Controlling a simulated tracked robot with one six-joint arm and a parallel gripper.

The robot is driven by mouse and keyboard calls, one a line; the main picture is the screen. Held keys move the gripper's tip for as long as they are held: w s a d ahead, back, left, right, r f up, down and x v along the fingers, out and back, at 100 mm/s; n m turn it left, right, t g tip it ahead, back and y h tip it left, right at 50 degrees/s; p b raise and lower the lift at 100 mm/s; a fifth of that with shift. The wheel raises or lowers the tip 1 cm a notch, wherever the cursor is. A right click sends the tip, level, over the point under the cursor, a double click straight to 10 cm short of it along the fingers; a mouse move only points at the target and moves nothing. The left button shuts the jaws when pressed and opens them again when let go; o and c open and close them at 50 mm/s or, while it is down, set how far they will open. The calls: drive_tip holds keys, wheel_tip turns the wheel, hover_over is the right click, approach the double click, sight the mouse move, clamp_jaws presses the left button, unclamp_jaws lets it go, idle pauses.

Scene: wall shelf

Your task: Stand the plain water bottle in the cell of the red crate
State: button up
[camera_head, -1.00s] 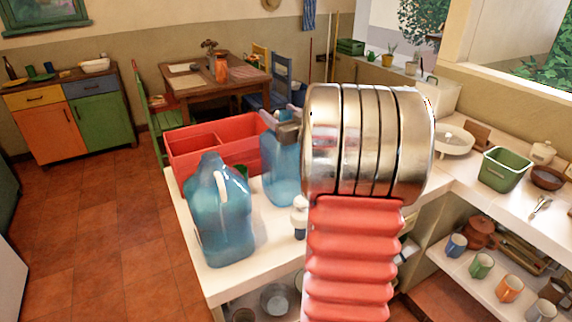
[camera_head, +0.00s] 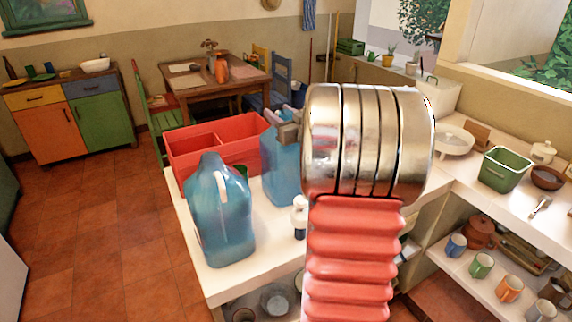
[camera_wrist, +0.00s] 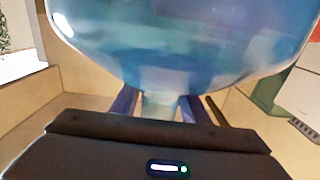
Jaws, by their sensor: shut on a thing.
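My gripper (camera_head: 289,127) is shut on the plain water bottle (camera_head: 280,170), a clear blue bottle without a visible handle, near its top. The bottle is about upright, in front of the right part of the red crate (camera_head: 240,154). I cannot tell whether its base touches the counter. In the wrist view the bottle (camera_wrist: 185,45) fills the top, and my gripper's fingers (camera_wrist: 158,104) show below it. The crate stands on the white counter with open compartments; the bottle hides its right part.
A blue jug with a handle (camera_head: 222,220) stands on the white counter (camera_head: 270,240) at the near left, in front of the crate. A green thing (camera_head: 242,171) shows beside the crate.

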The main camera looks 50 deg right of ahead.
drive_tip(key=shift+c, duration=0.8)
drive_tip(key=shift+r, duration=0.15)
wheel_tip(320, 180, up, 18)
idle(0.5)
